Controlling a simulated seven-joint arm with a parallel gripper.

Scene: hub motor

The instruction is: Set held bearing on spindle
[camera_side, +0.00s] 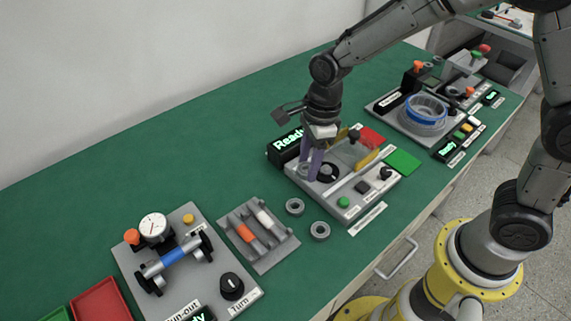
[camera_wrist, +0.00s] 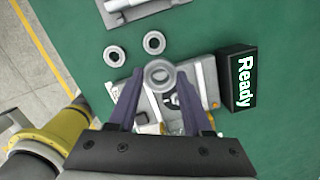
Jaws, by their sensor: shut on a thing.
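My gripper (camera_side: 310,171), with purple fingers, points down over the left part of a grey station (camera_side: 345,197) with a "Ready" display. In the wrist view, my gripper (camera_wrist: 160,76) is shut on a grey ring-shaped bearing (camera_wrist: 160,67), which sits flat between the fingertips. In the side view the bearing is mostly hidden by the fingers. A black round part (camera_side: 329,174) lies just right of the fingers on the station. I cannot make out the spindle for certain; the bearing and fingers cover what lies beneath. I cannot tell whether the bearing touches anything below.
Two loose bearings (camera_side: 294,206) (camera_side: 320,231) lie on the green bench by a tray (camera_side: 275,256) of shafts. A dial-gauge station (camera_side: 187,214) is at front left. The black display box (camera_wrist: 237,80) stands close right of the fingers. A station with a blue ring (camera_side: 426,108) is at back right.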

